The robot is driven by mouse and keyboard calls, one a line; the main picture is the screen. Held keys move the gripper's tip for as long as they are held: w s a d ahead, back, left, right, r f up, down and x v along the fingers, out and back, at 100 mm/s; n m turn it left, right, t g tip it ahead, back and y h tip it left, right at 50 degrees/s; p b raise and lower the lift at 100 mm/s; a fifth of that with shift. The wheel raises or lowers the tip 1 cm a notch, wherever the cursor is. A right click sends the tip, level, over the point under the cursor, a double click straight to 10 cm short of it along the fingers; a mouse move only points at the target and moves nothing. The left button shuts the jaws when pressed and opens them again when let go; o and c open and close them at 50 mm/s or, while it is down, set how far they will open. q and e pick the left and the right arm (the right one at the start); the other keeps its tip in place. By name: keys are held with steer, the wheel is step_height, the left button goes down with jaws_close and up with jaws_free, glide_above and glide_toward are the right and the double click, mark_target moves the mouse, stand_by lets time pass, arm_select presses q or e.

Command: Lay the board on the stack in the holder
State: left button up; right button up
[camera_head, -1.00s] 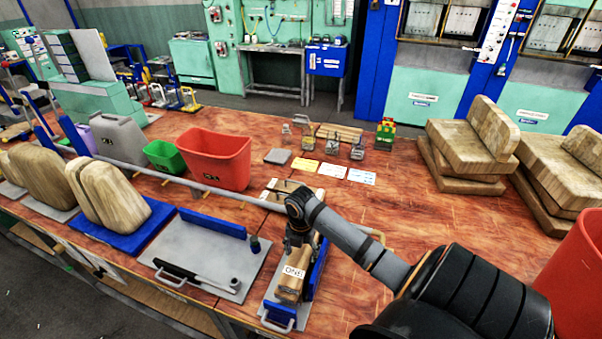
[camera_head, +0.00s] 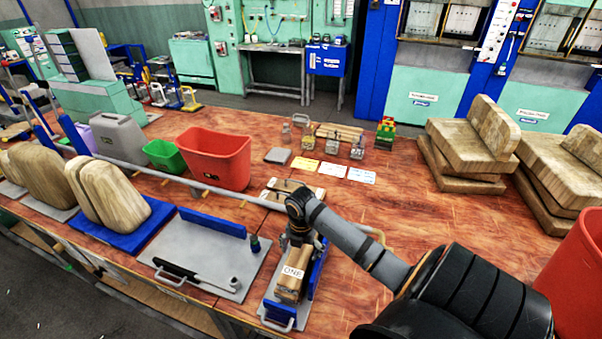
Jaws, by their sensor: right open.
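The holder (camera_head: 266,311) is a grey plate with blue side walls and a front handle at the table's front edge. A stack of wooden boards (camera_head: 288,291) lies in it, with a white label reading "ONE" on top. My right gripper (camera_head: 293,243) points down over the back end of the stack. It is open, and its fingers are small and partly hidden by the arm. I cannot tell whether they touch the top board. A light wooden board (camera_head: 278,187) lies behind the arm, partly hidden. My left gripper is out of view.
A grey plate with a blue bar (camera_head: 212,256) sits left of the holder. A long grey rail (camera_head: 225,192) crosses behind. A red bin (camera_head: 215,158), a green bin (camera_head: 164,155) and paper cards (camera_head: 332,169) stand farther back. The table right of the arm's wrist is mostly clear.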

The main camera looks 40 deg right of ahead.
step_height(320, 180, up, 12)
stand_by(0.4)
stand_by(0.7)
